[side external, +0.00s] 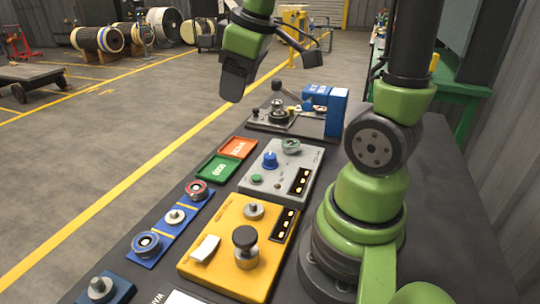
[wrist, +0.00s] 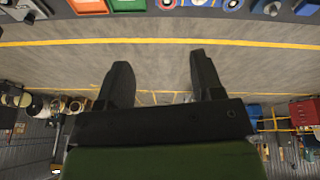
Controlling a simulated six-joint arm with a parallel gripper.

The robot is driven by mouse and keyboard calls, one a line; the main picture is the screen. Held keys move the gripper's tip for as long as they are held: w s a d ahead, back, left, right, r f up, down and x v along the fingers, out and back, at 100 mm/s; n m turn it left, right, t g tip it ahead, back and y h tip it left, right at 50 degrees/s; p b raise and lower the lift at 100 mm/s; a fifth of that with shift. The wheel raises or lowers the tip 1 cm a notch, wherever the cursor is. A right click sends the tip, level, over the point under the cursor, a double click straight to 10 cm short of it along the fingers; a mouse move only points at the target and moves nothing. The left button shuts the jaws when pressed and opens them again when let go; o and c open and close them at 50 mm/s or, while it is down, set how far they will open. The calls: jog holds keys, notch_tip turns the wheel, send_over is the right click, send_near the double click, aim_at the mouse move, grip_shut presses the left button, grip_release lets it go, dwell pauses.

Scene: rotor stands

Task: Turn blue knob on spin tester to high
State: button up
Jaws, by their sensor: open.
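The blue knob (side external: 270,160) stands upright on the grey spin tester panel (side external: 290,156) in the side view. The panel also carries a green button (side external: 257,179), a round metal piece (side external: 291,146) at the back and a dark strip (side external: 300,181) with lit marks. The knob's setting is too small to read. My gripper (side external: 234,92) hangs above the table's far edge, up and left of the knob and well apart from it. In the wrist view my gripper (wrist: 158,85) has its two dark fingers spread with nothing between them. The blue knob cannot be made out there.
A yellow panel (side external: 213,241) with a black-topped knob stands nearer the camera. Green (side external: 217,168) and orange (side external: 238,148) trays lie left of the grey panel. A blue strip (side external: 167,238) holds several round parts. A blue block fixture (side external: 336,112) stands behind. Air above the panels is clear.

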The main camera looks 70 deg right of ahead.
jog(key=w+d+f+n+g, duration=0.2)
jog(key=d+f+n, duration=0.1)
jog(key=d+f, duration=0.3)
jog(key=n+g, duration=0.2)
jog(key=n, duration=0.2)
send_over(270, 155)
notch_tip(270, 155, down, 7)
jog(key=shift+d+f, duration=0.1)
jog(key=shift+f, duration=0.65)
notch_tip(270, 155, down, 9)
jog(key=shift+f, duration=0.1)
jog(key=c, duration=0.9)
